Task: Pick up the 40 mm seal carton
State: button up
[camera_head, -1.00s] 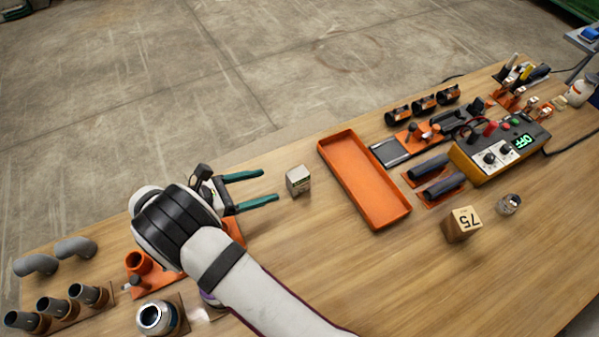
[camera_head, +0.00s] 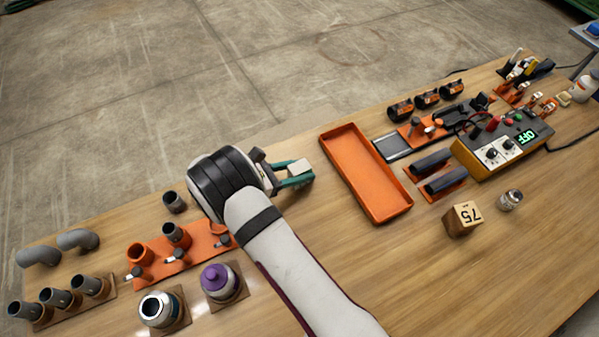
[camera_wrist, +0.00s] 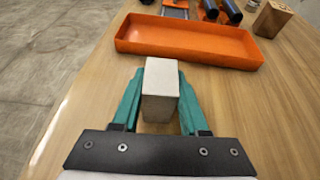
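The seal carton is a small pale grey box (camera_head: 300,166), standing upright on the wooden bench left of the orange tray. The wrist view shows its light top and shaded near face (camera_wrist: 161,92). My gripper (camera_head: 300,172) has its two green fingers around the carton, one on each side; this also shows in the wrist view (camera_wrist: 160,88). The fingers lie very close to the carton's sides, and I cannot tell whether they press on it. The far finger is partly hidden behind the carton in the head view. No print is readable on the carton.
The orange tray (camera_head: 371,177) is empty, just beyond the carton. A wooden block marked 75 (camera_head: 463,219) and a small jar (camera_head: 510,200) stand to the right.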

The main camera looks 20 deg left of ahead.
grip_shut()
